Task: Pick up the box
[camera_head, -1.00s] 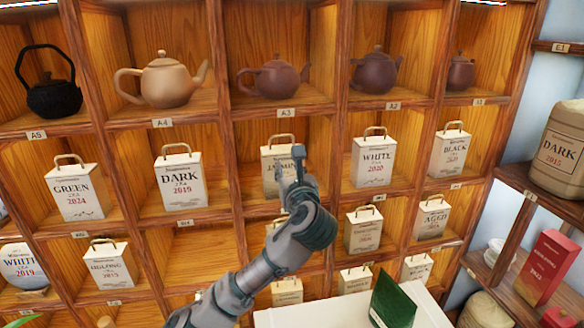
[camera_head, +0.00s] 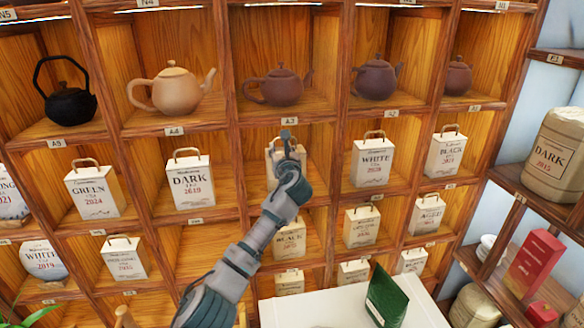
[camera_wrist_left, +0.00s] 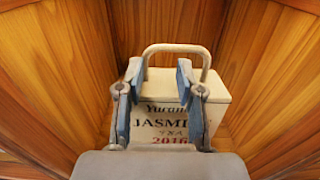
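The task's box appears to be the cream JASMINE box (camera_head: 273,157) with a looped handle, standing upright in the cubby under the A3 label. My left arm partly covers it in the head view. In the left wrist view the box (camera_wrist_left: 160,122) faces me, its label showing between the fingers and its handle rising behind them. My left gripper (camera_head: 287,138) is at the box's front. Its two fingers stand apart in the wrist view (camera_wrist_left: 157,85), with nothing clearly clamped; whether they touch the box I cannot tell. My right gripper is not in view.
Wooden cubby walls (camera_wrist_left: 55,70) close in on both sides of the gripper. Neighbouring cubbies hold a DARK box (camera_head: 190,182) and a WHITE box (camera_head: 372,163). Teapots (camera_head: 275,86) stand above. A white surface with a green packet (camera_head: 386,300) lies below.

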